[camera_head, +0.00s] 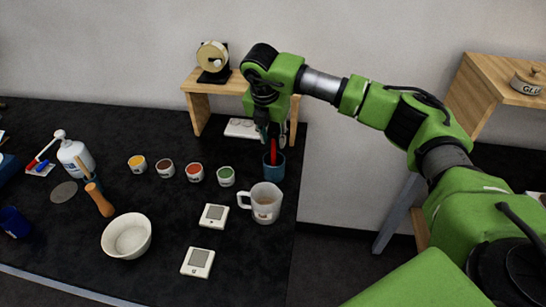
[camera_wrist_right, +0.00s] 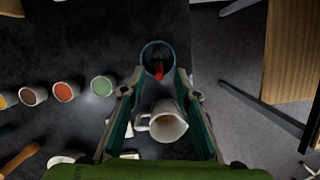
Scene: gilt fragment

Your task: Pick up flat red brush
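The flat red brush (camera_head: 273,152) stands upright in a teal cup (camera_head: 274,172) near the right edge of the black table. In the right wrist view its red part (camera_wrist_right: 159,72) shows inside the round rim of the cup (camera_wrist_right: 146,50). My right gripper (camera_head: 268,132) is above the cup, close to the top of the brush. In the right wrist view the fingers of my right gripper (camera_wrist_right: 160,78) are apart, one on each side of the brush, with nothing held. Whether a finger touches the brush cannot be told. My left gripper is not in view.
A white mug (camera_head: 265,205) stands just in front of the cup. Small paint pots, including a green one (camera_head: 226,177), stand to its left. A wooden stand (camera_head: 198,108) is behind. A white bowl (camera_head: 127,237) and a pump bottle (camera_head: 76,157) are farther left.

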